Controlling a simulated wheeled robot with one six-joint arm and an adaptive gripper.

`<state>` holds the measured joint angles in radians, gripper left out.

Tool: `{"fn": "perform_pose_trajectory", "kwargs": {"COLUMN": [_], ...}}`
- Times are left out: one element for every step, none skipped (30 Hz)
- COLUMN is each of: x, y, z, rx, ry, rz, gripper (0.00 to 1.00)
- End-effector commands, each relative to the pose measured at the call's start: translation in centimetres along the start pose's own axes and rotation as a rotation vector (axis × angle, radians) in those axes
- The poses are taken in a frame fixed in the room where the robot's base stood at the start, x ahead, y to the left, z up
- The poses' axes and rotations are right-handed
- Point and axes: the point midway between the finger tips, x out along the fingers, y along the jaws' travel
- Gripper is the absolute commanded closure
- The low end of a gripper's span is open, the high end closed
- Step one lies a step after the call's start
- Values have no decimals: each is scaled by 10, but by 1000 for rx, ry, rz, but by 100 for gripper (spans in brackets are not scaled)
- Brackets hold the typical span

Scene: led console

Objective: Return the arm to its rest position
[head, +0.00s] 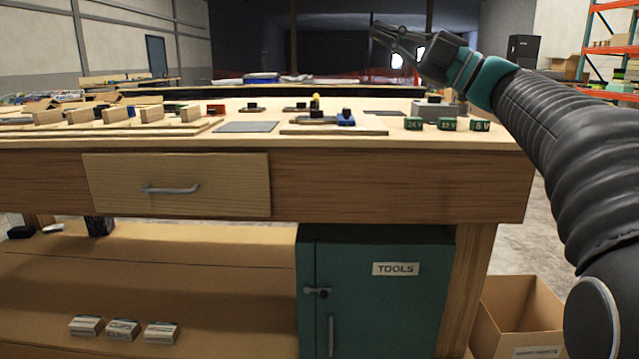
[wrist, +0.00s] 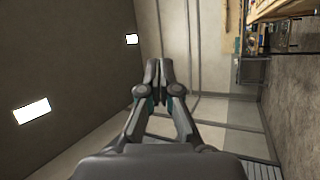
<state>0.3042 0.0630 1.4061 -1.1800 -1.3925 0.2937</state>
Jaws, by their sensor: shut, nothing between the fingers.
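My gripper (head: 376,32) is at the upper middle right of the head view, raised above the workbench (head: 400,180) and pointing up and to the left. My arm comes in from the right edge of that view. In the wrist view my gripper (wrist: 157,66) has its fingers together, with nothing between them. It touches nothing. The wrist view looks past the fingers at a bare wall, with bench items small at the upper right.
The bench top holds wooden blocks, a blue part (head: 346,118) and green labelled blocks (head: 448,124). Below are a closed drawer (head: 180,186), a teal TOOLS cabinet (head: 390,300) and small boxes (head: 123,329). A cardboard box (head: 515,310) stands at the right. The air around my gripper is clear.

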Motion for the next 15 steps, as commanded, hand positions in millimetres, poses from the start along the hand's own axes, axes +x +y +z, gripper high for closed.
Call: {"fn": "perform_pose_trajectory", "kwargs": {"x": [2,2,0,-2,-5,-10,-15,-20,-28,-35,-43,-53,-62,-72,-84], "y": [6,10,15,18,20,22,22,21,20,17,14,8,3,-4,-14], "z": [-1,1,3,6,9,12,15,18,22,25,28,31,33,36,38], "rx": [11,20,35,48,64,85,102,122,151,172,195,229,255,283,321], "ry": [-52,-91,-146,-189,-233,-292,-338,-383,-445,-491,-538,-602,-650,-699,-764], "rz": [53,88,137,172,207,250,281,310,347,373,397,426,446,465,486], "gripper": [100,100,100,100,100,100,100,100,100,100,100,100,100,100,100]}}
